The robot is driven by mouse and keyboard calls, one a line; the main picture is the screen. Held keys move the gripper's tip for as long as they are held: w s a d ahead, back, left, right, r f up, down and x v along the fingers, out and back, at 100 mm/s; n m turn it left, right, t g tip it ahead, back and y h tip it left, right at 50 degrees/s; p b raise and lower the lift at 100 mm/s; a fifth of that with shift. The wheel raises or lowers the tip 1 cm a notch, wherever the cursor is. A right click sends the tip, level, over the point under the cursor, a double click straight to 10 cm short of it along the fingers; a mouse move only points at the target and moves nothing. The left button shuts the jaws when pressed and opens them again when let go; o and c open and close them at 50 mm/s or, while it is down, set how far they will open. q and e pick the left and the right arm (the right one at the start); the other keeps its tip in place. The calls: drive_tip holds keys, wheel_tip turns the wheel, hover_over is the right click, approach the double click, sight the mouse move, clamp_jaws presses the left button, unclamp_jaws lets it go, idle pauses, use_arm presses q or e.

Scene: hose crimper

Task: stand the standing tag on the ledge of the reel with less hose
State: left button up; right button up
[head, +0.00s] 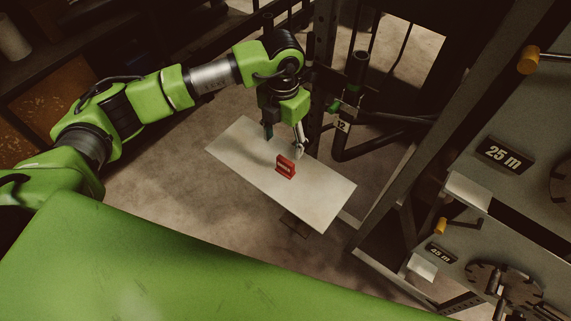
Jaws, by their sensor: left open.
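The standing tag (286,167), a small red piece with a pale face, stands upright on a pale rectangular board (325,203). My left gripper (285,139) points down, open and empty, just above and behind the tag, with its two fingers apart. At the right, an upper reel panel bears a black "25 m" label (505,155) and a pale ledge (467,190). Below it, a lower reel (503,285) has a smaller label (441,253), perhaps "45 m", and a pale ledge (422,267). The hose on either reel cannot be made out. My right gripper is out of view.
A dark metal rack upright (417,120) runs diagonally between the board and the reels. Dark tubes and a post with a "12" label (343,126) stand close right of my left gripper. Orange crank knobs (528,60) stick out from the reels. Floor left of the board is clear.

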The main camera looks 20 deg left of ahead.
sight(286, 160)
use_arm(q)
wheel_tip(286, 160, down, 5)
drive_tip(key=shift+a+r+p, duration=0.1)
drive_tip(key=shift+p, duration=0.25)
drive_tip(key=f, duration=0.1)
drive_tip(key=f+p, duration=0.1)
drive_tip(key=f, duration=0.1)
drive_tip(key=f+p, duration=0.1)
drive_tip(key=f, duration=0.1)
drive_tip(key=shift+d, duration=0.35)
drive_tip(key=shift+f, duration=0.2)
drive_tip(key=c, duration=0.9)
drive_tip(key=shift+c, duration=0.9)
drive_tip(key=shift+r, duration=0.15)
